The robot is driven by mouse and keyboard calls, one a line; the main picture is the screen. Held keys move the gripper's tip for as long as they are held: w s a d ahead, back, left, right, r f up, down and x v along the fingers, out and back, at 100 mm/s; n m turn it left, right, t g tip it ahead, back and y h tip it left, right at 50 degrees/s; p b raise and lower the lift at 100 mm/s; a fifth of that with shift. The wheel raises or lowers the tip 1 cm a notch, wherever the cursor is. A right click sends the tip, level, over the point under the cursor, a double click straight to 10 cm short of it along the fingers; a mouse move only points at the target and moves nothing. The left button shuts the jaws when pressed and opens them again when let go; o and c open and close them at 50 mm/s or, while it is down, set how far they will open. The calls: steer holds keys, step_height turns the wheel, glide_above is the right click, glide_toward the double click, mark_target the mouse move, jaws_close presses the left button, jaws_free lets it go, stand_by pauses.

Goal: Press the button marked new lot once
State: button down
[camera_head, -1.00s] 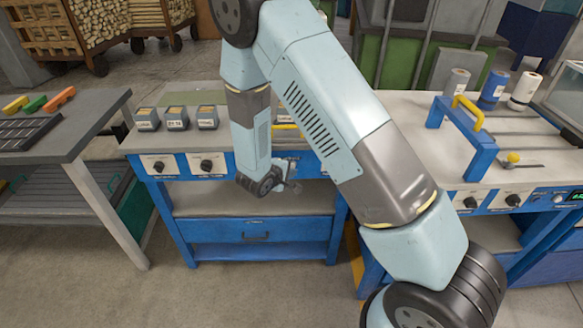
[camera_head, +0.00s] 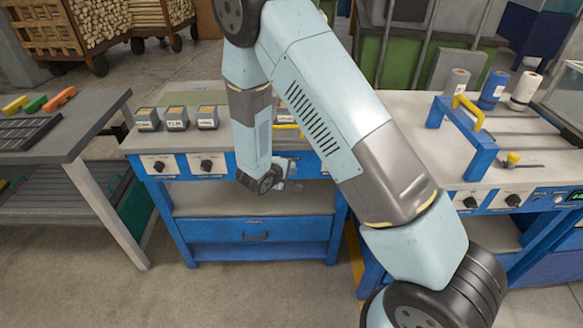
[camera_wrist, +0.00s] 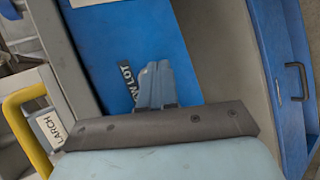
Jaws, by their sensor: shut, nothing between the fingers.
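The blue panel (camera_wrist: 142,30) of the bench front fills the middle of the wrist view. A dark label reading "...W LOT" (camera_wrist: 128,88) lies sideways on it, partly covered by my gripper. My gripper (camera_wrist: 155,78) is shut and empty, with its fingertips over the panel beside the label. The button itself is not visible, and I cannot tell whether the fingertips touch anything. In the head view my gripper (camera_head: 293,186) is small, in front of the bench's blue front strip, and my arm hides part of that strip.
A yellow handle (camera_wrist: 24,125) and a LARCH label (camera_wrist: 51,127) lie at the left of the wrist view. A drawer handle (camera_head: 256,237) is below on the bench. Black knobs (camera_head: 206,165) sit on the front strip. Labelled bins (camera_head: 177,119) stand on top.

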steer(key=shift+w, duration=0.15)
stand_by(0.4)
steer(key=shift+s, duration=0.8)
steer(key=shift+s, duration=0.1)
steer(key=shift+s+a, duration=0.1)
steer(key=shift+s, duration=2.3)
